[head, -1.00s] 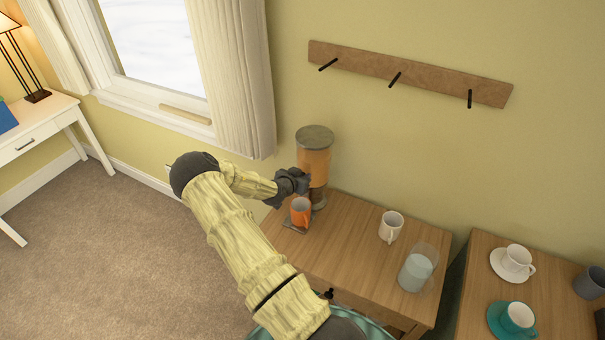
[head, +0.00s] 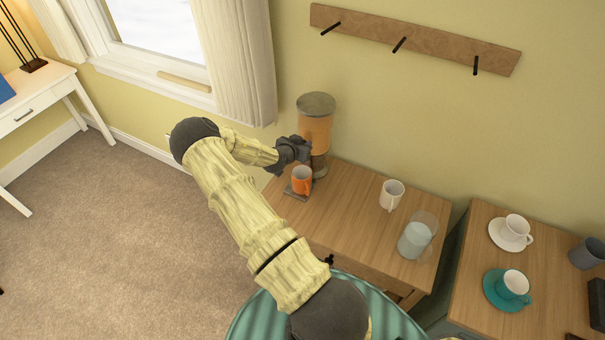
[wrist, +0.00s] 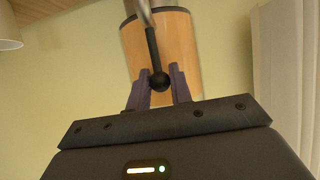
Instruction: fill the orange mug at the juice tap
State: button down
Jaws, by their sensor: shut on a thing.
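The orange mug (head: 302,182) stands upright on a small dark drip tray (head: 293,195) at the foot of the juice dispenser (head: 316,120). The dispenser is a tall cylinder of orange juice with a grey lid, and it also shows in the wrist view (wrist: 170,50). My gripper (head: 303,148) is at the dispenser's front, above the mug. In the wrist view its fingers (wrist: 160,84) are shut on the black tap lever (wrist: 158,80) at its ball knob. I cannot tell the level inside the mug, and no juice stream is visible.
On the same wooden cabinet (head: 345,215) stand a white mug (head: 391,194) and a glass pitcher (head: 417,236) of clear liquid. Carpet is clear at left.

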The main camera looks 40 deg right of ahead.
jog(key=shift+a+f, duration=0.2)
jog(key=shift+a, duration=0.1)
jog(key=shift+s+a+f, duration=0.25)
jog(key=shift+a, duration=0.2)
jog(key=shift+s+a+f, duration=0.2)
jog(key=shift+s+a, duration=0.05)
jog(key=shift+a, duration=0.15)
jog(key=shift+s+a+f+b, duration=0.25)
jog(key=shift+a+b, duration=0.2)
jog(key=shift+a, duration=0.15)
jog(key=shift+w+d+r, duration=0.15)
jog(key=shift+w+r, duration=0.1)
jog(key=shift+r, duration=0.2)
dwell(3.1)
jog(key=shift+w+d+r+b, duration=0.25)
jog(key=shift+w+d, duration=0.05)
jog(key=shift+d, duration=0.4)
jog(key=shift+w+d+r+b, duration=0.2)
jog(key=shift+w+d+b, duration=0.05)
jog(key=shift+d, duration=0.45)
jog(key=c, duration=1.2)
grip_release()
jog(key=shift+f, duration=0.1)
jog(key=shift+c, duration=0.2)
